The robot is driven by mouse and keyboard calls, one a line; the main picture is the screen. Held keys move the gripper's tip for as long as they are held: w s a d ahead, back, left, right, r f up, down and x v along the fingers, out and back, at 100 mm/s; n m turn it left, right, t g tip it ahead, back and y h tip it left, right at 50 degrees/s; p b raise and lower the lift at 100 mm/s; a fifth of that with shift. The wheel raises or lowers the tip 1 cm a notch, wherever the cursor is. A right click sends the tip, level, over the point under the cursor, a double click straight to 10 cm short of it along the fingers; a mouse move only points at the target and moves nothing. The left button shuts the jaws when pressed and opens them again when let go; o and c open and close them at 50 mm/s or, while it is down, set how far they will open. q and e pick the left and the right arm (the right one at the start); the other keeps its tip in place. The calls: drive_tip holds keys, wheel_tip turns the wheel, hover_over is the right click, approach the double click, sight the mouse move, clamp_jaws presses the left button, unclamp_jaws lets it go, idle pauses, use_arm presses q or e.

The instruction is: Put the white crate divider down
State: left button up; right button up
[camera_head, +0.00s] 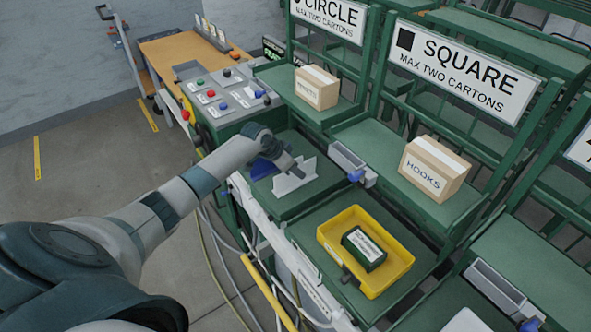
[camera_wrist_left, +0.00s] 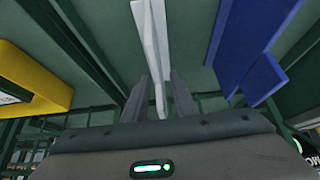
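The white crate divider (camera_head: 296,178) stands on a green shelf in the head view, its upright white panels crossing. In the left wrist view, its thin white panel (camera_wrist_left: 150,35) runs down between the fingers. My left gripper (camera_head: 290,168) is over the divider. In the left wrist view, the two fingers of my left gripper (camera_wrist_left: 160,85) stand apart on either side of the panel, with a gap visible at least on the right. The divider's lower edge is partly hidden, so its exact contact with the shelf is hard to tell. My right gripper is not in view.
A blue piece (camera_head: 265,167) lies close beside the divider; it also shows in the wrist view (camera_wrist_left: 240,45). A yellow tray (camera_head: 327,234) with a dark green box (camera_head: 364,248) stands nearer. A control panel (camera_head: 225,97) is behind. Cartons (camera_head: 317,87) (camera_head: 434,169) sit on racks.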

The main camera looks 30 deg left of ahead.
use_arm(q)
drive_tip(key=shift+r, duration=0.15)
drive_tip(key=shift+r, duration=0.1)
drive_tip(key=b+v, duration=0.2)
drive_tip(key=v, duration=0.8)
drive_tip(key=shift+s+a+r+b, duration=0.1)
drive_tip(key=shift+a+b, duration=0.05)
drive_tip(key=shift+b, duration=0.25)
drive_tip(key=shift+s+r, duration=0.35)
drive_tip(key=shift+r, duration=0.25)
drive_tip(key=shift+a, duration=0.1)
idle(0.5)
idle(0.7)
